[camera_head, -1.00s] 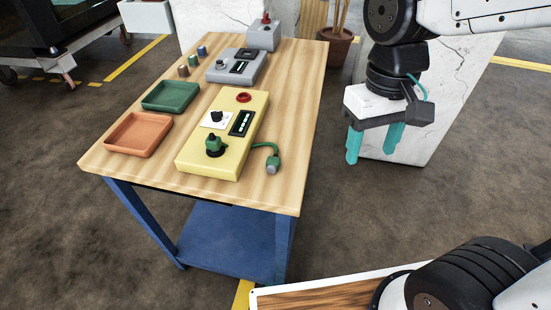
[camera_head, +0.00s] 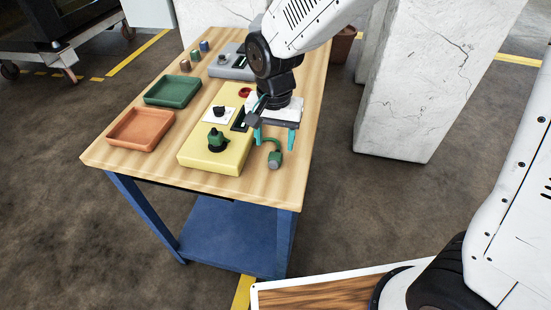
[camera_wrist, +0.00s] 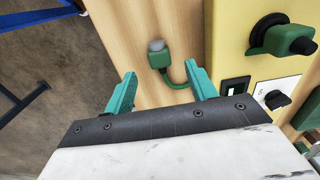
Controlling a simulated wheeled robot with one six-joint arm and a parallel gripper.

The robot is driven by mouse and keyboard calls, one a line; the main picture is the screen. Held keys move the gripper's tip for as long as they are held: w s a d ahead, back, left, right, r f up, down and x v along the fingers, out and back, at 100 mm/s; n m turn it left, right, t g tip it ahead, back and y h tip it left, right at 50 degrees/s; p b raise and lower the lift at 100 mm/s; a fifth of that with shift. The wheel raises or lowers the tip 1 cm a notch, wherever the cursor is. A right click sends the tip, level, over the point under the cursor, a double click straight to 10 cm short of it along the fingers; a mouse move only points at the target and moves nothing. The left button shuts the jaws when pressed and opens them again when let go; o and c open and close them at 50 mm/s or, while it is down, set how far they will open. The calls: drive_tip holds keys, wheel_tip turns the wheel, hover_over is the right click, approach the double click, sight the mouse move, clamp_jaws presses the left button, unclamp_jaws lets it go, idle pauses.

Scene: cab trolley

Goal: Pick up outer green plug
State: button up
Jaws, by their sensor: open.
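The outer green plug (camera_head: 275,158) has a grey tip and lies on the wooden table just right of the yellow box (camera_head: 207,157). A green cable curves from it to the box. In the wrist view the plug (camera_wrist: 159,57) lies ahead of and between my fingers. My gripper (camera_head: 274,141) is open and empty, above the table near the plug; in the wrist view its teal fingertips (camera_wrist: 163,82) stand apart. Another green plug (camera_head: 216,141) stands on top of the yellow box, in a black socket. My arm hides part of the yellow box's far right side.
A green tray (camera_head: 172,91) and an orange tray (camera_head: 140,129) lie left of the box. A grey box (camera_head: 229,68) and several small cylinders (camera_head: 194,56) stand at the back. The table's right edge is close to the plug.

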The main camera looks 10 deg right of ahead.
sight(275, 156)
wheel_tip(275, 156, down, 5)
drive_tip(key=shift+s+r, duration=0.1)
clamp_jaws()
drive_tip(key=shift+r, duration=0.1)
idle(0.3)
